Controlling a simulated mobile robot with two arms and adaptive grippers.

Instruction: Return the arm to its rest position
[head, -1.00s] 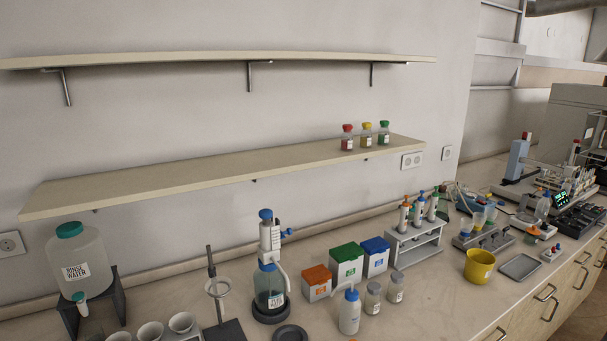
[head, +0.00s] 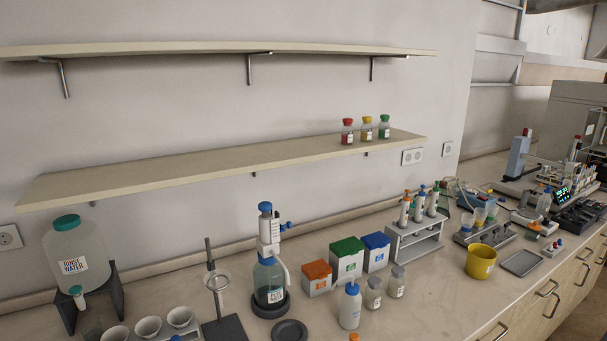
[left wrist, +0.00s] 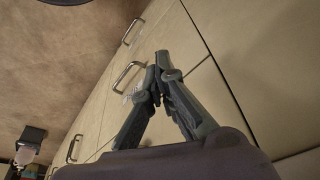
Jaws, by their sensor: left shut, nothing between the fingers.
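My left gripper (left wrist: 158,75) shows in the left wrist view, its dark fingers together at the tips with nothing between them. It is in front of the light wooden cabinet fronts (left wrist: 185,60), whose metal handles (left wrist: 126,76) lie behind the fingers. I cannot tell whether the fingers touch the fronts. Neither gripper shows in the head view.
The bench (head: 420,285) carries a rinse water jug (head: 75,245), a bottle-top dispenser (head: 268,275), coloured tip boxes (head: 346,262), a pipette stand (head: 415,242) and a yellow beaker (head: 480,262). Three small capped bottles (head: 367,130) stand on the lower shelf (head: 200,172).

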